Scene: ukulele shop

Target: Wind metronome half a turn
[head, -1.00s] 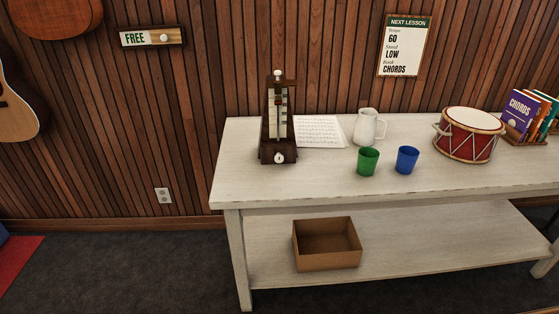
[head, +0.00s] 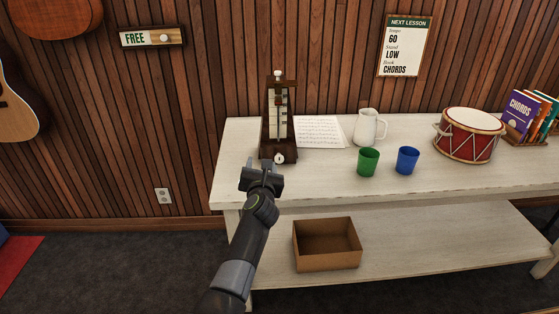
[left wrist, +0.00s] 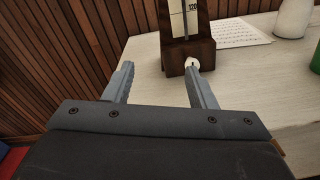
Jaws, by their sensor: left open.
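The dark wooden metronome (head: 267,132) stands upright at the left end of the white table, with a pale scale and pendulum on its front. Its small whitish winding key (head: 279,158) is low on the front face. My left gripper (head: 261,165) is open and empty, in front of and a little left of the key. In the left wrist view, the metronome (left wrist: 203,48) is beyond the fingers, and the key (left wrist: 192,63) shows just above the right fingertip, not between the fingers (left wrist: 160,69). My right gripper is not in view.
The white table (head: 330,181) also holds sheet music (head: 319,130), a white jug (head: 368,127), green (head: 368,161) and blue (head: 407,160) cups, and a drum (head: 467,140). A cardboard box (head: 327,261) sits on the lower shelf. The table's front left is clear.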

